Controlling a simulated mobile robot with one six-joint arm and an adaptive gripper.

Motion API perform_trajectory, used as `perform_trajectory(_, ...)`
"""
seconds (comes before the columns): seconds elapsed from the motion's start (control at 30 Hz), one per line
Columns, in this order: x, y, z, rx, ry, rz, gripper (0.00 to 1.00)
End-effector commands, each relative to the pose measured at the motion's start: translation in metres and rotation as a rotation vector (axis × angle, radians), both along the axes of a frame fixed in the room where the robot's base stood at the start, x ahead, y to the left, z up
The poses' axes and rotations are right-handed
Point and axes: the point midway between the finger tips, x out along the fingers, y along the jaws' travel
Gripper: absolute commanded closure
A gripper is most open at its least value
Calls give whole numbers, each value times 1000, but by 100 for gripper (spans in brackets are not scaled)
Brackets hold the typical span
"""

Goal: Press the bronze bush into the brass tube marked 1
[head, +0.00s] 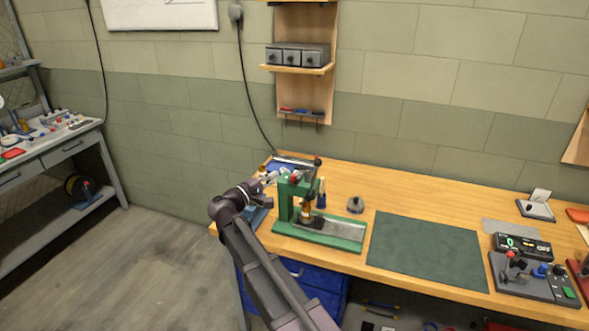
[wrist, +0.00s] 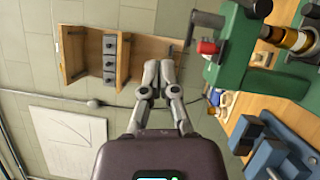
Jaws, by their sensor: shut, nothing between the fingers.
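My gripper (head: 270,179) is beside the upper left of the green arbor press (head: 284,208), near the press's red part (head: 294,176). In the wrist view my gripper (wrist: 158,68) has its fingertips together, with nothing between them. The green press (wrist: 234,50) is to their right, and its red part (wrist: 207,47) is apart from the fingers. A brass-coloured cylinder (head: 307,212) stands low in the press; in the wrist view a brass-coloured piece with dark bands (wrist: 288,38) shows there. I cannot read a mark on it or separate a bush from a tube.
A blue tray (head: 280,167) lies behind the press. A small dark round object (head: 355,204) stands right of it. The green mat (head: 425,250) is clear. A control box with a display (head: 523,247) is at the right. A drawer shelf (head: 298,56) hangs on the wall.

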Motion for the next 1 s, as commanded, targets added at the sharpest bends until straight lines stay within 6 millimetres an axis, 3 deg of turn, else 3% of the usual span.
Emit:
perform_trajectory(0.37,24,-19,3,1,0,-2,100)
perform_trajectory(0.83,80,-64,9,1,0,-2,100)
perform_trajectory(1.0,65,-85,14,1,1,-1,100)
